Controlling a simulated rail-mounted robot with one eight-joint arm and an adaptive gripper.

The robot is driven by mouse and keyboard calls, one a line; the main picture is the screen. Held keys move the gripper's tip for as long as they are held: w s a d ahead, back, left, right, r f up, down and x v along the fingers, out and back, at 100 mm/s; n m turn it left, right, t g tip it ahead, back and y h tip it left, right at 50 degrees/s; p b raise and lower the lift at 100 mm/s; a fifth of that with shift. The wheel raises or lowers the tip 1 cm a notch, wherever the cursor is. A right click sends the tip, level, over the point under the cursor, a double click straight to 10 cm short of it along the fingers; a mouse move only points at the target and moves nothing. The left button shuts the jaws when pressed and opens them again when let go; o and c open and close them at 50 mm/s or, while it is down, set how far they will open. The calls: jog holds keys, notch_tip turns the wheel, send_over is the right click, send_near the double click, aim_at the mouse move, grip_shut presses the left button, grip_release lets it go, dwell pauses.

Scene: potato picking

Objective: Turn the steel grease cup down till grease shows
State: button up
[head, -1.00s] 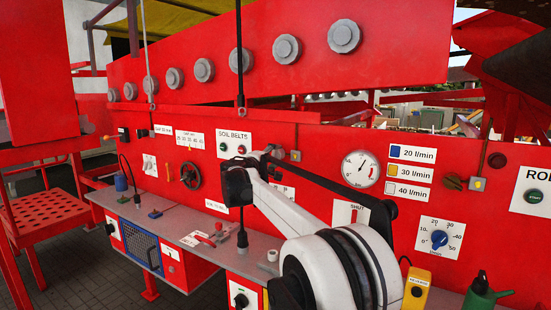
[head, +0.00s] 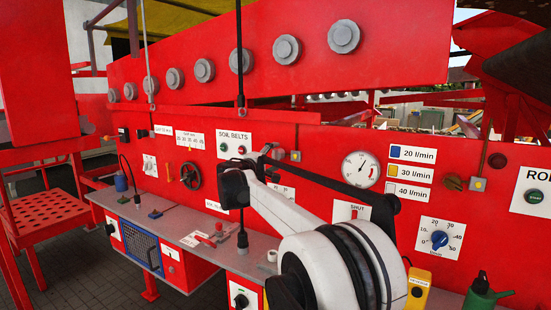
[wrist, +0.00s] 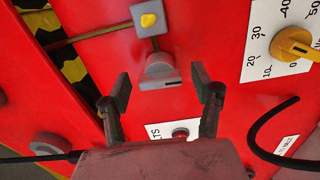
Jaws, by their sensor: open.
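A grey steel piece that looks like the grease cup (wrist: 160,70) stands on the red panel in the wrist view, upper middle. It has a rounded body and a flat, slotted front edge. A short stem runs from it to a grey square plate with a yellow knob (wrist: 148,20). My gripper (wrist: 163,90) is open and empty. Its two fingertips stand left and right of the cup's lower edge, with gaps on both sides. In the head view my gripper (head: 267,157) is near the panel, small and partly hidden by my arm, and the cup cannot be made out clearly.
A dial with a yellow knob (wrist: 293,43) is at the wrist view's right. A red button (wrist: 181,135) sits below my fingers, and a black cable (wrist: 262,150) curves at lower right.

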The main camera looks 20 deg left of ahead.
jog(key=s+a, duration=0.2)
jog(key=s, duration=0.8)
jog(key=shift+s, duration=0.2)
jog(key=d+m+g+h+b, duration=0.1)
jog(key=d+m+g, duration=0.3)
jog(key=d, duration=1.7)
jog(key=s+d+f+m+g+b, duration=0.15)
jog(key=s+d, duration=0.35)
jog(key=d, duration=0.5)
jog(key=s+d+f+m+g, duration=0.1)
jog(key=s+d+m+g, duration=0.1)
jog(key=s+d, duration=0.6)
jog(key=s+d+f+m+g+y+b, duration=0.15)
jog(key=s+d+f+m, duration=0.4)
jog(key=s+d, duration=0.85)
jog(key=s+d+f+m+g+y+b, duration=0.1)
jog(key=s+d+f+m+y, duration=0.1)
jog(key=s+f, duration=1.2)
jog(key=shift+s+d+y, duration=0.45)
jog(key=shift+s+d, duration=0.45)
jog(key=shift+s, duration=0.35)
